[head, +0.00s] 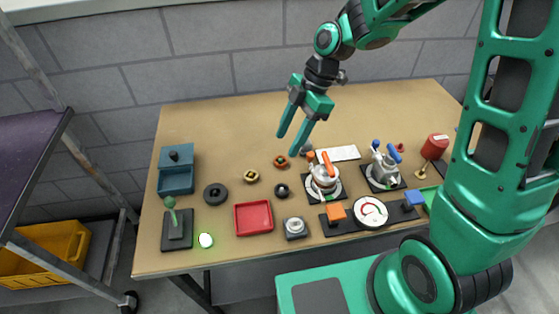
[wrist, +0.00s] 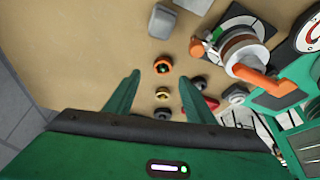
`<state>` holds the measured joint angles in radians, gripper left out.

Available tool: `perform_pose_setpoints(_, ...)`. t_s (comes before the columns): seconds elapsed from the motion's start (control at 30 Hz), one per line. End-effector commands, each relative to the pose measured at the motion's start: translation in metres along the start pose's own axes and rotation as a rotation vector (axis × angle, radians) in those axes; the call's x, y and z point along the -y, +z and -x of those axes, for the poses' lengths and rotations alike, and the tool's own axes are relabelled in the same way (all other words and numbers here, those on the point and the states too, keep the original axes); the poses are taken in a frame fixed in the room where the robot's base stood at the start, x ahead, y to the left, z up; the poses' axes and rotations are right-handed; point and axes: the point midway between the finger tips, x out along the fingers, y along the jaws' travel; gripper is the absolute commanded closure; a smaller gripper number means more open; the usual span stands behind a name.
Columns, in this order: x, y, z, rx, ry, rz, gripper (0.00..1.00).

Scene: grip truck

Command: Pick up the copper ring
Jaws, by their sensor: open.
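The copper ring (head: 280,161) is a small orange-brown ring with a dark centre, lying on the wooden table. In the wrist view it (wrist: 163,70) appears between and slightly beyond the fingertips. My gripper (head: 288,145) is open and empty, its two green fingers pointing down above the table close to the ring. In the wrist view the fingers of my gripper (wrist: 158,77) are spread wide on either side of the ring's line. I cannot tell the exact height above it. A gold ring (head: 251,176) lies to its left and nearer the front.
A black ring (head: 215,194), a small dark piece (head: 282,191) and a red tray (head: 253,218) lie nearer the front. A valve-like device with an orange handle (head: 323,177) stands to the right. A blue box (head: 176,181) is at left. The table's back left is clear.

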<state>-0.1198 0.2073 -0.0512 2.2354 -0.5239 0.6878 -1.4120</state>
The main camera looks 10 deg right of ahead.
Motion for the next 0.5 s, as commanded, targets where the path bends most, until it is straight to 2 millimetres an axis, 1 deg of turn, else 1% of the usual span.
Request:
perform_pose_setpoints(0.17,0.002,0.002,-0.013,0.000,-0.004,-0.001,0.51)
perform_pose_setpoints(0.4,0.005,0.005,-0.045,0.001,-0.004,-0.001,0.51)
perform_pose_setpoints(0.5,0.004,0.005,-0.053,0.001,-0.002,0.000,0.51)
